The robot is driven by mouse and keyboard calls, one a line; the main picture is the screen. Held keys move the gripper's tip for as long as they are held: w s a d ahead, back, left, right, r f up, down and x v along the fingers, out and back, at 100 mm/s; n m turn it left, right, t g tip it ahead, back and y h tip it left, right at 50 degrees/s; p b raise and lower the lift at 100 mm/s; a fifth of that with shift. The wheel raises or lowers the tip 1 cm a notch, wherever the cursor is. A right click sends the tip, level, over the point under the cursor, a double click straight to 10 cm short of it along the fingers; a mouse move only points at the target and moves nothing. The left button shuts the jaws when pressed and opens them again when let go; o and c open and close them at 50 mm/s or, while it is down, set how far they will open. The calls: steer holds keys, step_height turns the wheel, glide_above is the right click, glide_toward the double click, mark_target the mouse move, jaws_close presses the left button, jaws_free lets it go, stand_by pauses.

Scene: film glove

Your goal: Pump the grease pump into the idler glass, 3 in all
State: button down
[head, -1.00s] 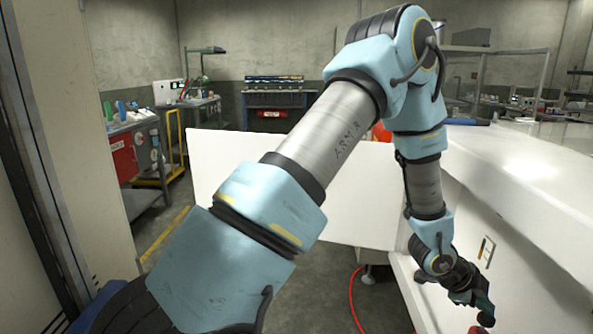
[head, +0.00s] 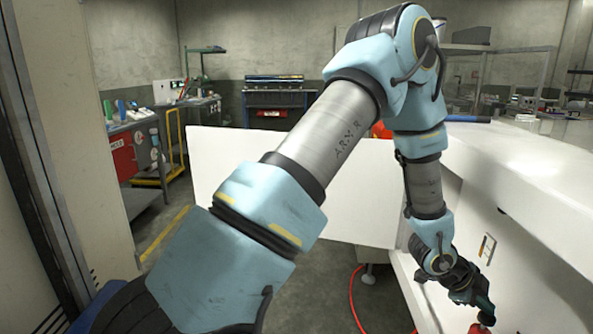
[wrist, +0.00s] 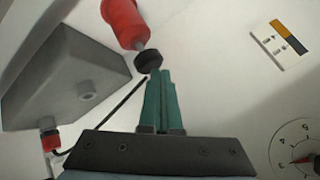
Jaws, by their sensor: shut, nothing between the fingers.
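The grease pump appears to be the red cylinder with a black round knob (wrist: 126,22) at the top of the wrist view. Its red body also shows in the head view (head: 477,328), at the bottom edge. My gripper (wrist: 160,75) has its green fingers shut together and empty. Their tips are right at the black knob; I cannot tell whether they touch it. In the head view my gripper (head: 486,308) is low at the right, beside the white panel. I cannot identify the idler glass for sure in either view.
A grey block (wrist: 65,80) is left of my fingers, with a small red fitting (wrist: 50,139) and a thin dark rod beside it. A dial (wrist: 297,152) and a label plate (wrist: 279,43) are at the right. A red hose (head: 355,300) lies on the floor.

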mark_target(482, 314)
steer(key=shift+f+b, duration=0.4)
steer(key=shift+f, duration=0.2)
stand_by(0.6)
steer(key=shift+r, duration=0.15)
steer(key=shift+r+p, duration=0.6)
steer(key=shift+r, duration=0.2)
steer(key=shift+r+p, duration=1.95)
steer(key=shift+r, duration=1.05)
steer(key=shift+r, duration=0.1)
step_height(482, 314, down, 6)
steer(key=shift+f+b, duration=0.1)
steer(key=shift+b, duration=1.15)
